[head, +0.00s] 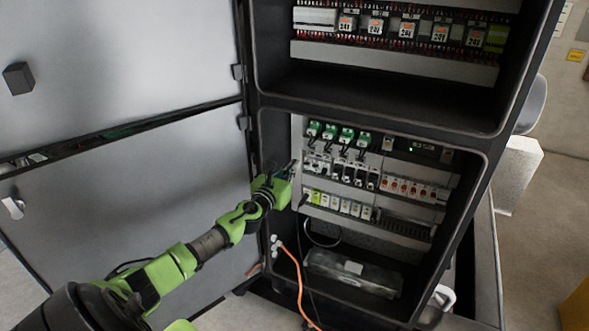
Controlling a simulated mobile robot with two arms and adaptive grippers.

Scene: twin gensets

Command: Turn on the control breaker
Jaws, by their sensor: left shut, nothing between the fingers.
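An open electrical cabinet (483,150) stands in front of me. Its lower bay holds a row of breakers (345,172) with dark and white bodies. Which of them is the control breaker I cannot tell. My left arm comes in from the lower left. My left gripper (292,168) is shut and empty, with its tips at the left edge of the lower bay, close beside the left end of the breaker row. Whether the tips touch anything I cannot tell. My right gripper is not in view.
Green modules (345,135) sit above the breakers. Orange-marked breakers (415,188) are to their right, and white terminals (335,203) are below. An orange cable (296,278) hangs at the lower left. Two open grey doors (120,205) fill the left side.

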